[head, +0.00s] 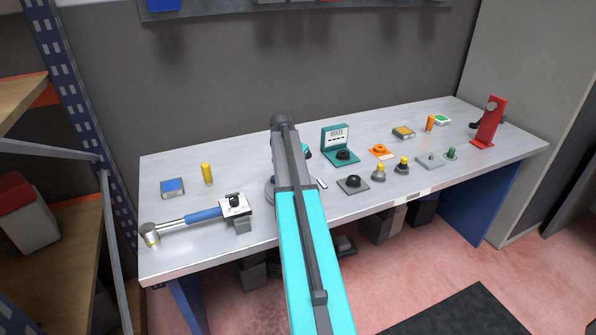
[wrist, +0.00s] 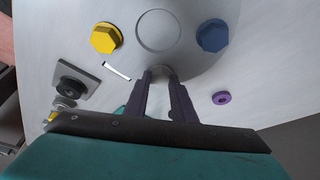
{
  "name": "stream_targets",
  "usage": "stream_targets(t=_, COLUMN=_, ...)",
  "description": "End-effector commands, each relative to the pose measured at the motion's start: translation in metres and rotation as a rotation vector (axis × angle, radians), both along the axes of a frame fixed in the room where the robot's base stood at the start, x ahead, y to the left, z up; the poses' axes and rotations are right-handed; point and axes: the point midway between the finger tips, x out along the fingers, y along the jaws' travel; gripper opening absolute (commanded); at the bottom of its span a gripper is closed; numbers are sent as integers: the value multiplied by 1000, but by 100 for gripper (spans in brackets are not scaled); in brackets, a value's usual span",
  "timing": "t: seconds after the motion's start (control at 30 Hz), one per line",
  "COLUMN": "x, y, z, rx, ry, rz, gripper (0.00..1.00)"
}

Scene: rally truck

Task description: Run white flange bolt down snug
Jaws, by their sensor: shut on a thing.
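In the wrist view a round grey hub (wrist: 190,62) carries a yellow hex bolt (wrist: 106,38), a blue hex bolt (wrist: 212,36) and a raised plain disc between them. My gripper (wrist: 160,74) reaches to the near side of the hub, its fingertips close together on a small pale piece, which looks like the white flange bolt (wrist: 159,69). The fingers cover most of it, so I cannot tell how far it sits in the hub. In the head view my arm hides the gripper and most of the hub; only the hub's left edge (head: 269,188) shows.
A purple ring (wrist: 221,98) lies right of the hub, and a white strip (wrist: 117,71) and a black knob on a grey plate (wrist: 71,85) lie left. Several small parts and a red stand (head: 488,124) are on the right.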

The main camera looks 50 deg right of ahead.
Motion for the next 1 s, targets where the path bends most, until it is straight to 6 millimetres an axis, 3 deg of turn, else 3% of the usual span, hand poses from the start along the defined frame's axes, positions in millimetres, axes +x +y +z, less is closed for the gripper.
stream_targets(t=0.7, x=-2, y=-1, z=0, rx=-2, ry=4, rz=-91, gripper=1)
stream_targets(t=0.73, x=-2, y=-1, z=0, rx=-2, ry=4, rz=-91, gripper=28)
stream_targets(t=0.8, x=-1, y=-1, z=0, rx=-2, ry=3, rz=-90, gripper=40)
stream_targets(t=1.0, x=0, y=0, z=0, rx=-1, ry=2, rz=-89, gripper=42)
